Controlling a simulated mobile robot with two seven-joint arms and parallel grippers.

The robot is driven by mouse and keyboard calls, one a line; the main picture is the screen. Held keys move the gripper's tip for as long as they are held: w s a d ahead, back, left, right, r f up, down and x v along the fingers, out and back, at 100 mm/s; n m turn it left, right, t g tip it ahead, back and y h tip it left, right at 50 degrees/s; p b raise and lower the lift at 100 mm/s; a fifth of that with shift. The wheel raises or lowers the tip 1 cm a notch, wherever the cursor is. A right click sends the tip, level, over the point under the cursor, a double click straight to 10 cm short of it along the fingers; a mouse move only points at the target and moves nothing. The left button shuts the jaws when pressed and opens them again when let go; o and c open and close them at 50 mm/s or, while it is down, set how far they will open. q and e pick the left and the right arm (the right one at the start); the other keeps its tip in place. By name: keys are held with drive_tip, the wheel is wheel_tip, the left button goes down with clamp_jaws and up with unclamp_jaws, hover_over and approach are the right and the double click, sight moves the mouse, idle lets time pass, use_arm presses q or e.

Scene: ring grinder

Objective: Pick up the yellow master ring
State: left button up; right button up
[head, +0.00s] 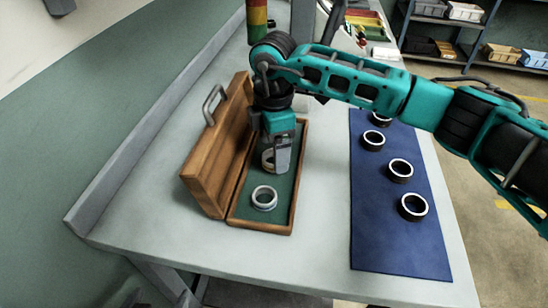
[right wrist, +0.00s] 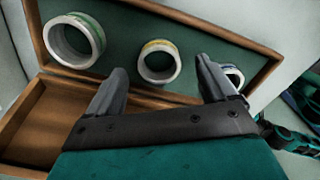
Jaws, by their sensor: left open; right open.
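The yellow master ring (right wrist: 158,45) stands out by the yellow band on its outside and its pale rim. It lies on the green lining of an open wooden case (head: 262,226), between two other rings. In the head view the yellow ring (head: 267,159) is partly hidden by my right gripper (head: 277,164). My right gripper points down over the case. In the right wrist view its two fingers are apart and the yellow ring shows in the gap between them, not gripped. My left gripper is not in view.
A green-banded ring (right wrist: 96,36) and a blue-banded ring (right wrist: 233,71) lie on either side in the case. The case's raised lid (head: 215,165) with a handle stands at left. Several dark-sided rings (head: 413,207) lie on a blue mat (head: 400,250) at right.

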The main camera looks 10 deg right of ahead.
drive_tip(key=shift+f, duration=0.95)
drive_tip(key=c, duration=1.2)
